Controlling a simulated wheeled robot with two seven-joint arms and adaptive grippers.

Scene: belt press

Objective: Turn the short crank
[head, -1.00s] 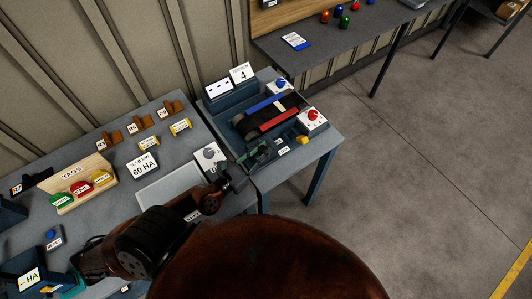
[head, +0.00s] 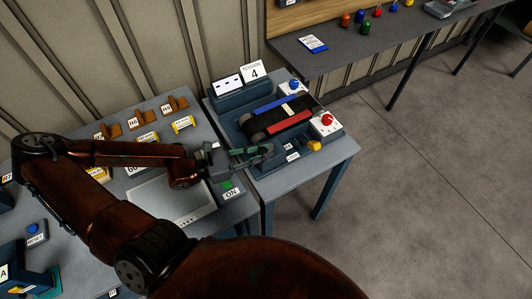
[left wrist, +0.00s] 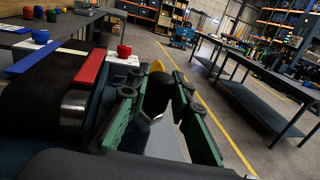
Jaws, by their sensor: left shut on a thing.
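The belt press (head: 240,125) stands on a small grey table, with a dark belt between a blue bar (head: 272,105) and a red bar (head: 289,124). My left gripper (head: 262,152) is at its front left corner, its green fingers pointing right. In the left wrist view, the green fingers (left wrist: 160,125) stand either side of a dark upright grip, which looks like the handle of the short crank (left wrist: 158,95). The gripper is shut on it. The fingers hide most of the crank in the head view. My right gripper is not in view.
A yellow knob (head: 314,145) and a red knob (head: 327,119) are right of the gripper; a blue knob (head: 294,85) is behind. A sign reading 4 (head: 254,72) stands at the back. The left table (head: 155,110) holds labelled brackets and a grey plate.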

